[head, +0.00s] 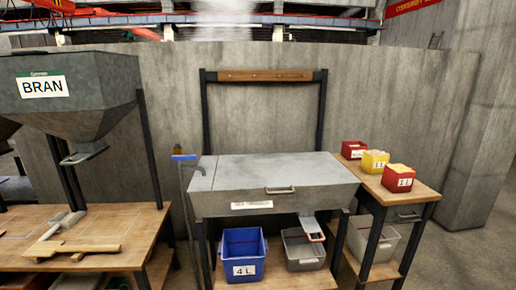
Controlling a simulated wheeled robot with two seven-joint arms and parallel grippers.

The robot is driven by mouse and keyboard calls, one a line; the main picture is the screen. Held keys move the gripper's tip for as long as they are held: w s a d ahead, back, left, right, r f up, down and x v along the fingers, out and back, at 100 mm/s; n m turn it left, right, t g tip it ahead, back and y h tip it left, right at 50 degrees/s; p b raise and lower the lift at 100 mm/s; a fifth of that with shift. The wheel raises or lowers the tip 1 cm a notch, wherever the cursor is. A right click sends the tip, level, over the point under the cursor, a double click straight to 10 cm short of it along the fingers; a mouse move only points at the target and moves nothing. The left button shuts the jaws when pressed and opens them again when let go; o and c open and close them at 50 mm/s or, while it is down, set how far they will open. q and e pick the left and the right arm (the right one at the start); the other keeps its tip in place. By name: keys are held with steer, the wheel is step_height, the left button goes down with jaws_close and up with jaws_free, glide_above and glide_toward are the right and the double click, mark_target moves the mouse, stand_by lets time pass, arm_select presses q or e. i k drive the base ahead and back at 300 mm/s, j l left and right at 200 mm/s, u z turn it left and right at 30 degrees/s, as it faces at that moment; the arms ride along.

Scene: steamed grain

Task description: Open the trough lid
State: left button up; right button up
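The trough (225,206) is a grey metal box on dark legs in the middle of the head view. Its flat grey lid (270,171) lies closed over the top. A bar handle (280,190) sits at the lid's front edge, above a white label (252,205). The inside of the trough is hidden by the lid. Neither of my grippers shows in the head view, and nothing touches the lid or its handle.
A BRAN hopper (75,95) stands over a wooden table (110,225) at left. Several small filled boxes, one yellow (374,162), stand on a side table (415,190) at right. A blue bin (243,255) and a grey bin (302,250) sit below the trough.

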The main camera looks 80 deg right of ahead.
mark_target(266, 172)
steer(key=k+l+z, duration=0.1)
steer(key=z, duration=0.35)
steer(key=l+z, duration=0.15)
steer(key=z, duration=0.25)
steer(key=k+l+z, duration=0.1)
steer(key=z, duration=0.35)
steer(key=l+z, duration=0.25)
steer(key=z, duration=0.15)
steer(key=l+z, duration=0.15)
steer(key=z, duration=0.3)
steer(key=l+z, duration=0.2)
steer(key=z, duration=0.2)
